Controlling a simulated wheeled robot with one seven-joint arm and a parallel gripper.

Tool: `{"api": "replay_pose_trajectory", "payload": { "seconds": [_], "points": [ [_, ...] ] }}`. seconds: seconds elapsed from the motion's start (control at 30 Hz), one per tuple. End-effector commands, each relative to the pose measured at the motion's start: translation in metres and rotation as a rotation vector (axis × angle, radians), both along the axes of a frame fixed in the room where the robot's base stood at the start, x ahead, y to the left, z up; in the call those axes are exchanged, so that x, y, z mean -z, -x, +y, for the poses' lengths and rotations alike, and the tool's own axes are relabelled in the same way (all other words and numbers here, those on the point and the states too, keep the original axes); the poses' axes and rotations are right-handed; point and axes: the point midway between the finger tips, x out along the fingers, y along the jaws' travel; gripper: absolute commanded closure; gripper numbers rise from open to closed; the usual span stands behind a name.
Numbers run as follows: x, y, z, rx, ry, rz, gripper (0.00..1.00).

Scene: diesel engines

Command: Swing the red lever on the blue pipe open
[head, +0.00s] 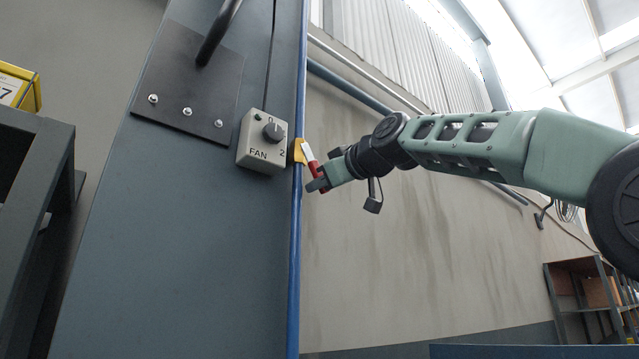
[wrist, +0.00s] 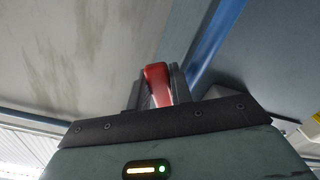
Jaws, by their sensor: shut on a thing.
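The blue pipe (head: 296,250) runs upright along the edge of the dark grey cabinet in the head view. It also shows in the wrist view (wrist: 213,45), slanting at the upper right. A yellow valve body (head: 298,151) sits on the pipe. The red lever (head: 312,166) slants down and to the right from the valve, with a pale part at its top. My gripper (head: 318,184) reaches in from the right and is shut on the lever's lower end. In the wrist view the red lever (wrist: 157,82) stands between the dark fingers; its far end is hidden.
A FAN control box (head: 264,142) with a knob sits on the cabinet (head: 180,240) just left of the valve. A dark plate (head: 188,85) with a handle is above left. A shelf (head: 590,300) stands at the far right. Space below my arm is clear.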

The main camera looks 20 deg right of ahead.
Motion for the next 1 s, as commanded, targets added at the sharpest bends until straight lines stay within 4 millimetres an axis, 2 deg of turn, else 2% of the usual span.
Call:
{"api": "replay_pose_trajectory", "payload": {
  "seconds": [0.57, 0.6, 0.67, 1.0],
  "points": [
    [0.0020, -0.0003, -0.0009, -0.001, -0.034, 0.013, 1.00],
    [0.0020, -0.0003, -0.0009, -0.001, -0.033, 0.014, 0.73],
    [0.0019, -0.0003, -0.0009, -0.001, -0.034, 0.013, 0.56],
    [0.0023, -0.0001, 0.0008, -0.005, -0.033, 0.014, 0.56]
  ]
}}
